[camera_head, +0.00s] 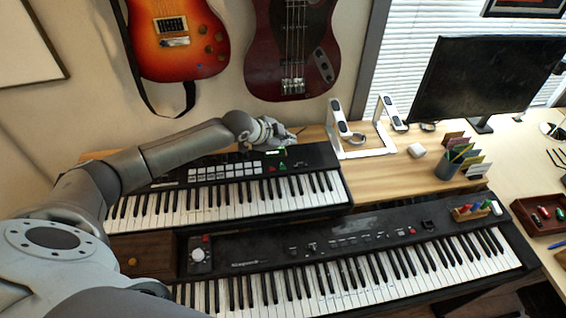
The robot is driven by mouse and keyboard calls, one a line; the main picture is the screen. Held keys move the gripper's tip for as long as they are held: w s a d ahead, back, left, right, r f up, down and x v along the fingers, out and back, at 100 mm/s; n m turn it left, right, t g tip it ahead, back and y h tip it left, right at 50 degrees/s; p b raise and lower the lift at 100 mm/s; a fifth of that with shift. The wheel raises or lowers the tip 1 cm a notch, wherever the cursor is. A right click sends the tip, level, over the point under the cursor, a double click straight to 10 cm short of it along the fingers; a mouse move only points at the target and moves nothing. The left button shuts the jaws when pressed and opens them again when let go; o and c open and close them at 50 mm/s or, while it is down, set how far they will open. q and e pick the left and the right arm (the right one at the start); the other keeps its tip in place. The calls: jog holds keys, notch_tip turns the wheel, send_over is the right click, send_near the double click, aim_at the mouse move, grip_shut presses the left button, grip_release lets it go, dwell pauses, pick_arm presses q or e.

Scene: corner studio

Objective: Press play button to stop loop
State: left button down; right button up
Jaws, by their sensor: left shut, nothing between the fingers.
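The upper keyboard (215,200), a black controller with white pads (222,168), stands on the wooden desk by the wall. I cannot tell which button is play. My left arm reaches over the keyboard from the left. My left gripper (284,136) is shut and empty at the panel's back edge, behind the screen and buttons. Whether its fingertips touch the panel is unclear. My right gripper is out of view.
A larger keyboard (335,247) stands in front. A white laptop stand (360,152), a pen cup (447,168) and a monitor (480,75) are to the right. Two guitars (180,45) hang on the wall behind. Bare wood (390,177) shows right of the upper keyboard.

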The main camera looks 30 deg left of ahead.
pick_arm(q)
jog(key=b, duration=0.7)
send_over(285, 170)
notch_tip(285, 170, down, 8)
jog(key=shift+f+b, duration=0.35)
jog(key=shift+f, duration=0.1)
jog(key=shift+f, duration=0.15)
dwell(0.9)
jog(key=shift+f, duration=0.3)
jog(key=shift+f, duration=0.3)
dwell(0.5)
dwell(0.4)
jog(key=shift+s+r+p, duration=0.1)
jog(key=shift+r+p, duration=0.55)
jog(key=shift+r, duration=0.1)
